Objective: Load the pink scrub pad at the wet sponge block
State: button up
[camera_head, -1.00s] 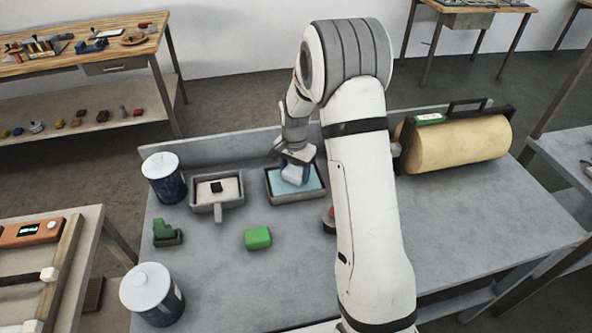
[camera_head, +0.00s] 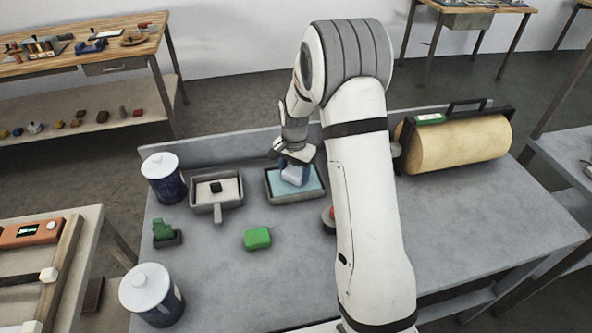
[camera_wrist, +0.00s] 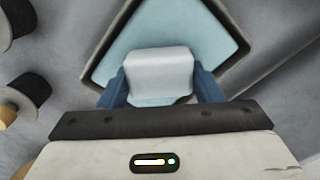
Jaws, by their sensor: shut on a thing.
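My gripper (camera_head: 294,176) is over the light blue wet sponge block (camera_head: 313,187), which lies in a dark-rimmed tray (camera_head: 296,201) near the back of the grey table. In the wrist view, the blue fingers of my gripper (camera_wrist: 160,88) are shut on a pale grey block (camera_wrist: 158,70), one on each side. The sponge block (camera_wrist: 165,30) shows behind and around it. I cannot tell whether the held block touches the sponge. No pink shows on the held block; its underside is hidden, and I see no pink scrub pad elsewhere.
A second tray (camera_head: 216,208) with pale filling and a small black block stands left of the sponge tray. A green block (camera_head: 257,238), a green piece on a dark base (camera_head: 166,233) and two lidded cans (camera_head: 163,178) (camera_head: 152,294) are on the table. A large yellow roll (camera_head: 458,145) is at right.

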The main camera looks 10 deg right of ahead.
aim_at(294, 170)
jog(key=shift+r+p, duration=1.9)
jog(key=shift+r, duration=1.6)
jog(key=shift+f, duration=0.1)
